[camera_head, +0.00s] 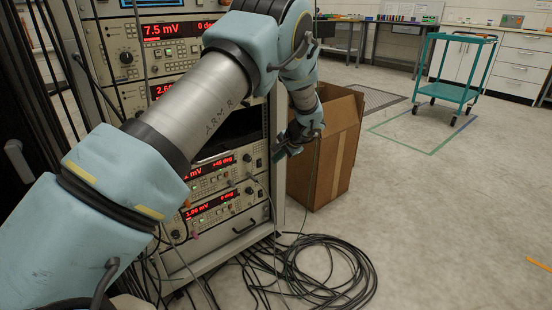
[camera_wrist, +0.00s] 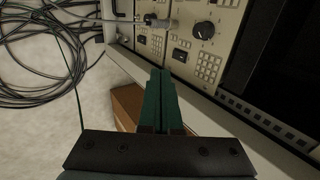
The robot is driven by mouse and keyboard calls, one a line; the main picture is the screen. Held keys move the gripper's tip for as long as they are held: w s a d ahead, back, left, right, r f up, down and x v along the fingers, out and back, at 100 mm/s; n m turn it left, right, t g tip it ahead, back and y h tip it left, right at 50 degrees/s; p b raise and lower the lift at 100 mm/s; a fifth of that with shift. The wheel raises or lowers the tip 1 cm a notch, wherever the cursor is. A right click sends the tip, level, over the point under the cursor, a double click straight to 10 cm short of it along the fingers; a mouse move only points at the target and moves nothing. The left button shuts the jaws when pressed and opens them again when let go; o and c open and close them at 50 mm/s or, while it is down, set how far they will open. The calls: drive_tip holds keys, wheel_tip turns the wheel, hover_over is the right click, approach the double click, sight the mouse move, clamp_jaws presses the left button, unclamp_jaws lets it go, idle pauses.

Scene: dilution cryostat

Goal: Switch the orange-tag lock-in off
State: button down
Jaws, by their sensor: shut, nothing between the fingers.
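Several lock-ins with red displays sit in a rack in the head view; the two low ones are an upper unit (camera_head: 222,179) and a lower unit (camera_head: 228,208). In the wrist view a lock-in front (camera_wrist: 188,35) shows a black knob, a keypad and a small black switch (camera_wrist: 180,55). My gripper (camera_wrist: 160,75) is shut and empty, its green fingertips just short of that switch in the picture. In the head view my gripper (camera_head: 288,146) is beside the rack's right edge.
A cardboard box (camera_head: 325,150) stands right of the rack, close behind my gripper. Loose black cables (camera_head: 320,270) lie coiled on the floor before the rack. A cable plug (camera_wrist: 160,22) sticks out of the panel.

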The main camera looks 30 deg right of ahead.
sight(259, 167)
drive_tip(key=shift+w+r+b+x, duration=0.25)
drive_tip(key=shift+w+x, duration=0.05)
drive_tip(key=shift+x, duration=1.4)
drive_tip(key=shift+w+r+b+x, duration=0.2)
drive_tip(key=shift+w+b+x, duration=0.1)
drive_tip(key=shift+x, duration=1.4)
drive_tip(key=shift+w+r+b+x, duration=0.25)
drive_tip(key=shift+w+x, duration=0.05)
drive_tip(key=shift+x, duration=1.4)
drive_tip(key=shift+a, duration=0.2)
drive_tip(key=shift+f+b, duration=0.3)
drive_tip(key=shift+b, duration=0.25)
drive_tip(key=shift+t+b, duration=0.3)
drive_tip(key=shift+b, duration=0.05)
drive_tip(key=shift+w+r, duration=0.15)
drive_tip(key=shift+r, duration=0.05)
drive_tip(key=shift+r+p, duration=0.1)
drive_tip(key=shift+p, duration=0.2)
